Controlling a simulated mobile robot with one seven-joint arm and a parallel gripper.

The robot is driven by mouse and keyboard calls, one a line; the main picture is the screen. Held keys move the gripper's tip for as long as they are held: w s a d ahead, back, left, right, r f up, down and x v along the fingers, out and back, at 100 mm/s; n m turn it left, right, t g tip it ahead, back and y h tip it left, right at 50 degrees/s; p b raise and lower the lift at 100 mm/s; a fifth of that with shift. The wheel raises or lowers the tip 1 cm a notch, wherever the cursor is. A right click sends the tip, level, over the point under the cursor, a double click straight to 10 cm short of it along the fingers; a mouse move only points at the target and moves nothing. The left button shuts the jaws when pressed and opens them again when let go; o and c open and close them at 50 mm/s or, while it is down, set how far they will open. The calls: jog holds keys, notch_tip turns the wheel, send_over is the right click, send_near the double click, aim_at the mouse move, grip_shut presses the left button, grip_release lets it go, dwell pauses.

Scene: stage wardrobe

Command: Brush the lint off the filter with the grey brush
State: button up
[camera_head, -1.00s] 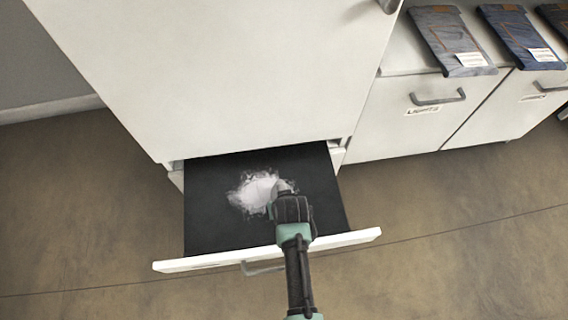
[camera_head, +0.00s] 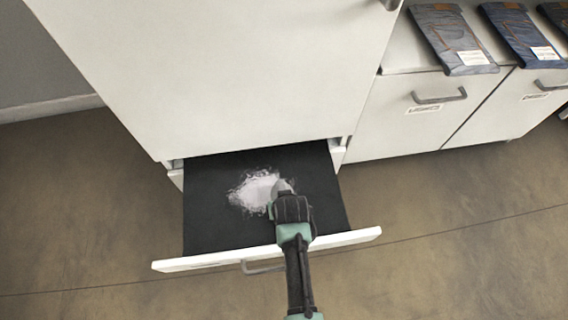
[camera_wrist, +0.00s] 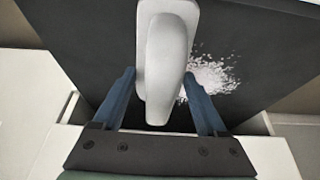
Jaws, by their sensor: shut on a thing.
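The filter (camera_head: 212,218) is a dark flat panel in the pulled-out white drawer; it also fills the upper part of the wrist view (camera_wrist: 88,40). A patch of white lint (camera_head: 252,190) lies near its middle, and in the wrist view (camera_wrist: 212,76) it shows to the right of the brush. My gripper (camera_head: 287,196) is over the filter at the lint's right edge. In the wrist view my gripper (camera_wrist: 163,98) is shut on the grey brush (camera_wrist: 165,50), a pale smooth handle between the blue fingers. The brush's bristles are hidden. In the head view, only the brush's tip (camera_head: 283,186) shows.
The drawer's white front (camera_head: 335,241) with a grey handle is below my arm. A tall white cabinet (camera_head: 230,70) stands above the drawer. White low cabinets (camera_head: 412,118) at right carry folded jeans (camera_head: 452,38). Brown floor (camera_head: 440,240) is clear around.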

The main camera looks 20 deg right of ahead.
jog(key=shift+f+b, duration=0.4)
jog(key=shift+f, duration=0.2)
